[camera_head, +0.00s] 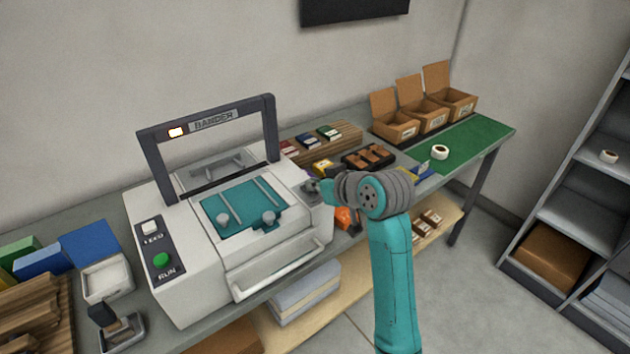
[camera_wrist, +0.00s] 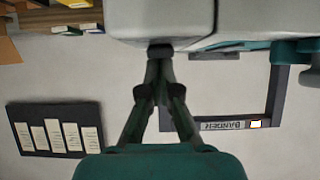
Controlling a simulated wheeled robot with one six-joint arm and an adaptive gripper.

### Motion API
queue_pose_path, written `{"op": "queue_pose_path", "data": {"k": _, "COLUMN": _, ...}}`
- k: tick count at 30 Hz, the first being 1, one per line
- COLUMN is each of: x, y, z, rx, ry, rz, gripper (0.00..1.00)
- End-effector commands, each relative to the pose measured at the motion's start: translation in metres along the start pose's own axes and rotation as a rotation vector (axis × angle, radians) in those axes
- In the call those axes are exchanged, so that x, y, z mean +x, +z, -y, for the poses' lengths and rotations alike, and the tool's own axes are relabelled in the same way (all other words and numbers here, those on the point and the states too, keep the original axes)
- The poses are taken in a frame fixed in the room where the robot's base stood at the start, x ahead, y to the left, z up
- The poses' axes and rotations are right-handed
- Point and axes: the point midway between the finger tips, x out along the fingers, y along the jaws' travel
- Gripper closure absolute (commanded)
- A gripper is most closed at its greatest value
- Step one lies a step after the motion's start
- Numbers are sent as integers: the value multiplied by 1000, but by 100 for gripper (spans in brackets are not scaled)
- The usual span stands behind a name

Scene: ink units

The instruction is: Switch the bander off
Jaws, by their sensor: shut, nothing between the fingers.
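The bander (camera_head: 215,255) is a white machine on the bench with a dark overhead frame marked BANDER. The lamp (camera_head: 176,132) on that frame is lit. A dark panel at its left carries a white FEED button (camera_head: 150,227) and a green RUN button (camera_head: 161,260). My gripper (camera_head: 310,187) is at the bander's right end. In the wrist view my gripper (camera_wrist: 160,52) is shut and empty, its tips against or just in front of the white body (camera_wrist: 185,20). Whatever lies directly behind the tips is hidden, and contact is unclear.
A teal plate (camera_head: 240,207) with two knobs lies on the bander's top. Small boxes, a dark tray (camera_head: 368,157) and open cartons (camera_head: 422,115) stand to the right. A white bin (camera_head: 106,279) and a stamp stand at the left. The green mat (camera_head: 470,140) is mostly clear.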

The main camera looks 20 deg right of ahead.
Motion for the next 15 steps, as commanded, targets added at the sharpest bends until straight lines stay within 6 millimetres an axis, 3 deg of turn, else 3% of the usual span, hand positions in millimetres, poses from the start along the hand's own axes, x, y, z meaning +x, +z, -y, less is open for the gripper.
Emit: {"op": "queue_pose_path", "data": {"k": 15, "x": 1, "y": 7, "z": 0, "rx": 0, "ry": -1, "rz": -61, "gripper": 100}}
